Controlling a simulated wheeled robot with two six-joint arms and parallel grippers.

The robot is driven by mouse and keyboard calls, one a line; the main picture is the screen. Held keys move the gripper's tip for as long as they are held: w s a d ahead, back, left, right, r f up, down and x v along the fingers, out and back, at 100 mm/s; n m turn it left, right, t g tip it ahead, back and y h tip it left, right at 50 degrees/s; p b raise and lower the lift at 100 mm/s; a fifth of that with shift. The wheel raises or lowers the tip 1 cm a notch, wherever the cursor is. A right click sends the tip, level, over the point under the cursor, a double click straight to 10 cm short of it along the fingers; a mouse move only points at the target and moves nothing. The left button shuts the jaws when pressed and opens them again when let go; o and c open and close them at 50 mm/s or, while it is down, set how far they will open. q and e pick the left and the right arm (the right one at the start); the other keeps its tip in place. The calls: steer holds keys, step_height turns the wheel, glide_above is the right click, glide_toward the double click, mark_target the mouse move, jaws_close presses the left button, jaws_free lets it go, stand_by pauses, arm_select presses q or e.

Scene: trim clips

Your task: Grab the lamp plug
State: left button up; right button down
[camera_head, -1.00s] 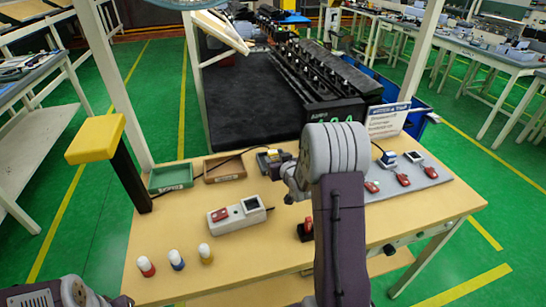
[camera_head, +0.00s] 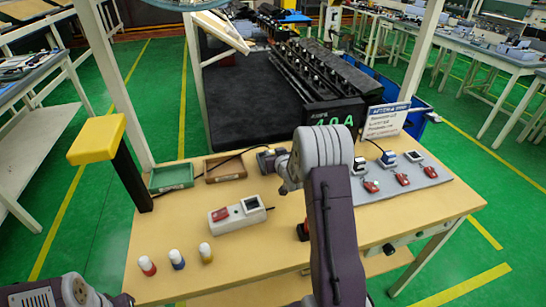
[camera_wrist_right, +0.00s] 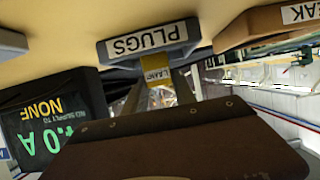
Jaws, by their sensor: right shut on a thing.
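The lamp plug (camera_wrist_right: 160,97) is a yellow piece with a white LAMP label, in the middle of the right wrist view. My right gripper (camera_wrist_right: 158,92) is shut on it, with grey fingers on either side. The grey tray labelled PLUGS (camera_wrist_right: 121,48) is right beside the plug; I cannot tell whether they touch. In the head view my right gripper (camera_head: 273,160) is over the back of the table at that tray, and the plug is mostly hidden. My left gripper (camera_head: 122,301) is at the bottom left, its fingers too small to read.
A green tray (camera_head: 171,178) and a brown tray (camera_head: 225,168) stand left of my right gripper. A white box with a red switch (camera_head: 238,214) lies in front. Several capped bottles (camera_head: 177,259) stand front left. A grey board (camera_head: 410,180) holds switches at right.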

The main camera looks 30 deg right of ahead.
step_height(320, 180, up, 28)
steer(key=p, duration=1.1)
